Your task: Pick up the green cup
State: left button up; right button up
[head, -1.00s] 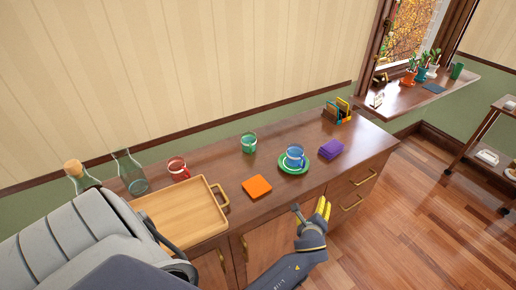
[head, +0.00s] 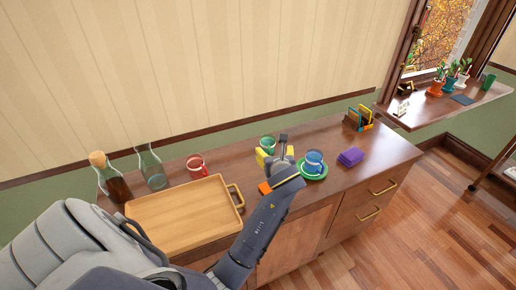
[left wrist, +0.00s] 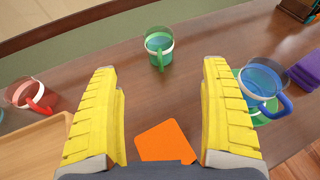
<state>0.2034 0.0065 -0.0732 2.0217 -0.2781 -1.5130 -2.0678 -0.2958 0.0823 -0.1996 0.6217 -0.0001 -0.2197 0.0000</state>
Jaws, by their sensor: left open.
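The green cup (head: 267,143) stands upright on the wooden cabinet top, partly hidden behind my gripper in the head view. In the left wrist view the green cup (left wrist: 159,46) stands ahead, between the lines of the two fingers, with its handle towards me. My left gripper (head: 274,156) is open and empty, above the cabinet top on the near side of the cup. Its yellow finger pads (left wrist: 160,110) show wide apart in the left wrist view, with the cup beyond their tips. My right gripper is not in view.
A blue cup (head: 314,160) on a green saucer (head: 318,176) stands close to the right. Orange coasters (left wrist: 166,141) lie below my fingers. A red cup (head: 196,166), wooden tray (head: 168,222) and glass bottles (head: 151,168) are left. Purple coasters (head: 350,156) lie right.

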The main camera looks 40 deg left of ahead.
aim_at(267, 137)
pick_arm(q)
jog(key=x, duration=1.7)
jog(key=shift+w+a+f, duration=0.1)
jog(key=shift+a+f, duration=0.05)
jog(key=c, duration=1.4)
